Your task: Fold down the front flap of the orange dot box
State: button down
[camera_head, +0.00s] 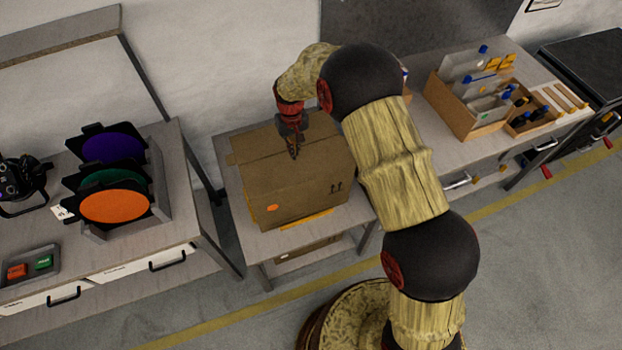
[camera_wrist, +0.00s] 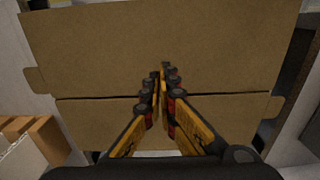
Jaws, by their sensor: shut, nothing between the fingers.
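The cardboard box (camera_head: 310,195) stands on a low table, with an orange dot (camera_head: 272,208) at the lower left of its front face. A wide cardboard panel (camera_head: 258,147) with a small tab at its left end shows at the top. In the wrist view cardboard (camera_wrist: 150,40) fills most of the picture, with a crease or seam across it. My gripper (camera_head: 294,156) points down over the top front part of the box. Its fingers also show in the wrist view (camera_wrist: 162,75), shut with nothing between them. Whether the fingertips touch the cardboard is unclear.
My arm hides part of the space right of the box. A little bare tabletop (camera_head: 235,190) shows left of the box.

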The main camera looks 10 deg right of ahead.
notch_tip(320, 180, up, 10)
jog(key=p, duration=0.5)
jog(key=shift+f, duration=0.15)
dwell(0.6)
jog(key=s+d+r+m+t+b, duration=0.1)
jog(key=s+d+r+b, duration=0.3)
jog(key=s, duration=0.7)
jog(key=s+d+r+m+t+b, duration=0.1)
jog(key=s+d+r+t+b, duration=0.1)
jog(key=s+d+r+b, duration=0.3)
jog(key=s+d+r+m+t+b, duration=0.1)
jog(key=s+d+r+b, duration=0.3)
jog(key=s, duration=1.3)
jog(key=d+r+t, duration=0.1)
jog(key=d+r, duration=0.2)
jog(key=d, duration=0.2)
jog(key=shift+s+t+b, duration=0.3)
jog(key=shift+s, duration=0.1)
